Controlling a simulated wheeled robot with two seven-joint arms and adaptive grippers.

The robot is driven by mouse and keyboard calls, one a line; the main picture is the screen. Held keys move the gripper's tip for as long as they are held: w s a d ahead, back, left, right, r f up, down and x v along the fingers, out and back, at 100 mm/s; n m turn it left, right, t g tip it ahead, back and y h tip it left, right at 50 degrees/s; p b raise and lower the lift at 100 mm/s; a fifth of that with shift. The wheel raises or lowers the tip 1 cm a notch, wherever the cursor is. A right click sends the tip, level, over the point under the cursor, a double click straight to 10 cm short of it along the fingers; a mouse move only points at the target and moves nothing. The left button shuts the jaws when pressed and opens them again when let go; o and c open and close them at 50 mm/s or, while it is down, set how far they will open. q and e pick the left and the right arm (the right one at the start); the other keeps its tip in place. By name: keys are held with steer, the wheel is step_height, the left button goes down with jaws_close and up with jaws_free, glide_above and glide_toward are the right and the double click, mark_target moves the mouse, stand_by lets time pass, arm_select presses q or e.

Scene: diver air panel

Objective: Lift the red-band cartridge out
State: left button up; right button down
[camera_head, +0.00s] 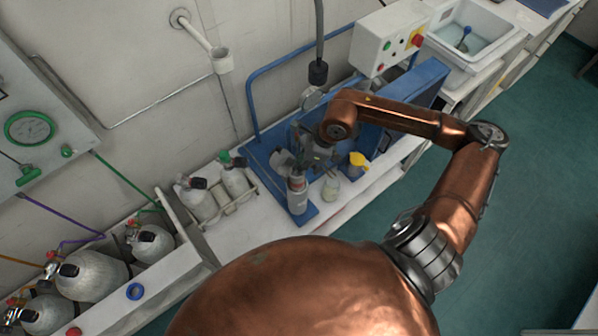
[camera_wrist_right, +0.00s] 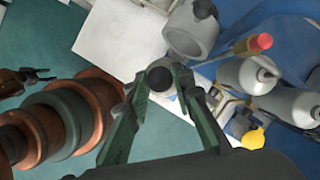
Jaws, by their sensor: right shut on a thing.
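A grey cylinder with a dark reddish band near its top, which looks like the red-band cartridge (camera_head: 297,201), is upright over the front of the blue stand. My right gripper (camera_head: 295,168) reaches down from the right and is shut at its top. In the right wrist view, my right gripper's fingers (camera_wrist_right: 163,84) close around a dark round top, and the band is hidden. I cannot tell whether the cartridge's bottom touches the stand. A small dark gripper at the left of the wrist view looks like my left gripper (camera_wrist_right: 40,75); its jaw state is unclear.
A clear jar (camera_head: 331,188) and a yellow-topped item (camera_head: 359,159) stand close right of the cartridge. Grey bottles in a rack (camera_head: 235,180) stand to its left. A blue tube frame (camera_head: 253,98) and control box (camera_head: 385,45) are behind. White bench (camera_head: 350,209) lies in front.

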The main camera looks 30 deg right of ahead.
step_height(320, 180, up, 18)
steer(key=p, duration=0.1)
stand_by(0.4)
steer(key=shift+f, duration=0.1)
